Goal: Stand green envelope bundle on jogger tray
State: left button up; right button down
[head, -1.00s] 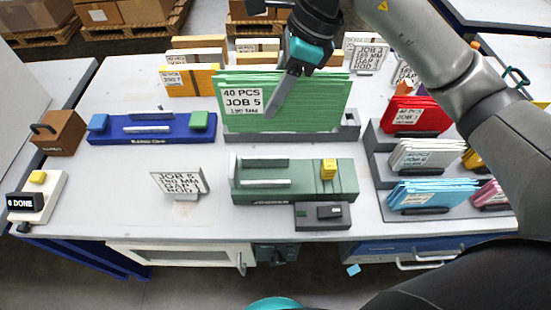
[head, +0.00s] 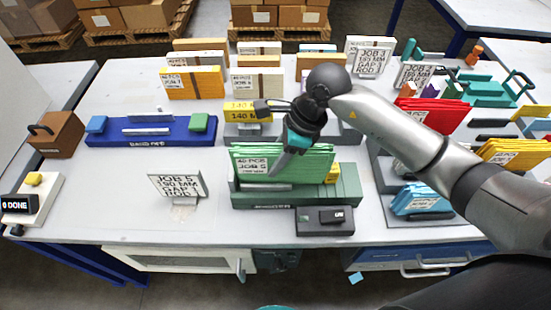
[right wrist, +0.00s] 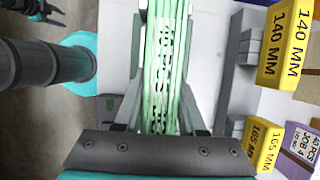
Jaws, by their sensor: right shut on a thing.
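The green envelope bundle (head: 308,160), labelled 40 PCS JOB 5, is upright over the grey-green jogger tray (head: 345,192). Its lower edge is behind the tray's front bar, and I cannot tell whether it touches the tray floor. My right gripper (head: 281,166) is shut on the bundle, a finger across its front face. In the right wrist view the bundle (right wrist: 165,60) runs upward from between the fingers (right wrist: 162,125). A dark pronged part, probably my left gripper (right wrist: 38,10), shows at that view's top left; its jaw state is unclear.
A yellow block (head: 332,173) sits at the tray's right. A dark switch box (head: 325,220) stands in front. A JOB 5 sign (head: 178,187) and a blue tray (head: 150,138) are left. A 140 MM yellow block (head: 247,112) is behind, red envelopes (head: 432,115) right.

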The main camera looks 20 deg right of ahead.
jog(key=shift+f, duration=0.2)
jog(key=shift+c, duration=2.4)
grip_release()
jog(key=shift+r, duration=0.1)
jog(key=shift+d+r, duration=0.1)
jog(key=shift+r, duration=0.2)
jog(key=p+v, duration=0.1)
jog(key=v, duration=1)
jog(key=shift+s+d+r, duration=0.1)
jog(key=shift+d+r, duration=0.05)
jog(key=shift+r, duration=0.05)
